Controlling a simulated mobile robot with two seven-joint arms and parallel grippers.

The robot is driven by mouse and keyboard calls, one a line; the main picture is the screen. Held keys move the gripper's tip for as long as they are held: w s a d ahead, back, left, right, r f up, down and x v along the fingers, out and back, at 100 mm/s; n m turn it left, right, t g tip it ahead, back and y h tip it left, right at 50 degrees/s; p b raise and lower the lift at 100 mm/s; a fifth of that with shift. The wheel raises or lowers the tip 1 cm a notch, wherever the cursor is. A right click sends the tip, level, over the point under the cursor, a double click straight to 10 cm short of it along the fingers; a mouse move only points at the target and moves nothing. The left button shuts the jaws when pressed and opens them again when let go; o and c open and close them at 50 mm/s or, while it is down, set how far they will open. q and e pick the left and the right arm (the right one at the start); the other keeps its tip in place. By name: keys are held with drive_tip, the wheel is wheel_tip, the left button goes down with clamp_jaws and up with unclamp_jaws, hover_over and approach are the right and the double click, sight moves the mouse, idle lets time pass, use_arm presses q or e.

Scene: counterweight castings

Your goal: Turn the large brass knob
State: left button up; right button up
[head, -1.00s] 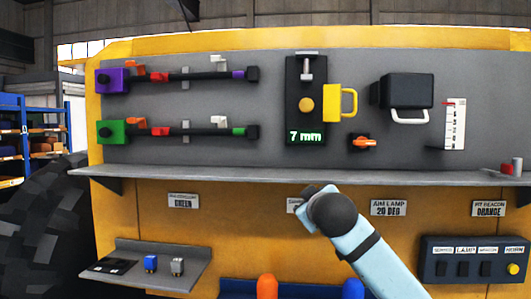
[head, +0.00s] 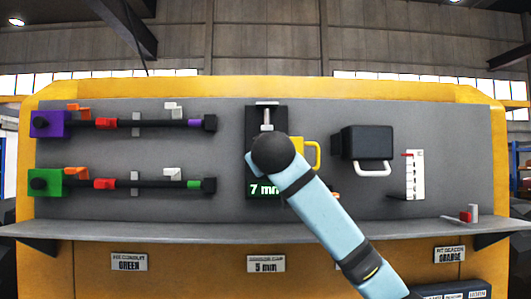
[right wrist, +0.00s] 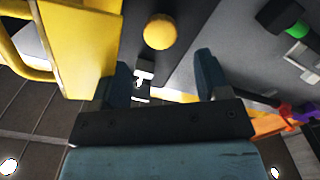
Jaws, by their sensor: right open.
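The round brass knob (right wrist: 160,32) sits on a black upright panel (right wrist: 172,65) in the right wrist view. In the head view my right arm hides the knob, and the black panel (head: 252,122) shows only in part. The panel's display (head: 262,189) reads 7 mm. My right gripper (right wrist: 162,60) is open and empty. Its two fingers point at the panel, and the knob appears beyond the fingertips, between their lines, apart from both. In the head view the fingers are hidden behind my dark wrist. My left gripper is not in view.
A yellow block with a handle (right wrist: 80,45) stands close beside the knob. A grey shelf (head: 180,231) runs below the board. A label (head: 266,264) below it reads 5 mm. Purple (head: 47,124) and green (head: 45,182) rod units are at left, a black box (head: 366,142) at right.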

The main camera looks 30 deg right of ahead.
drive_tip(key=p+x, duration=0.2)
drive_tip(key=x, duration=0.5)
drive_tip(key=shift+w+r, duration=0.1)
drive_tip(key=shift+w, duration=0.1)
drive_tip(key=shift+w+d, duration=0.1)
drive_tip(key=shift+w, duration=0.05)
drive_tip(key=shift+c, duration=0.7)
drive_tip(key=c, duration=0.8)
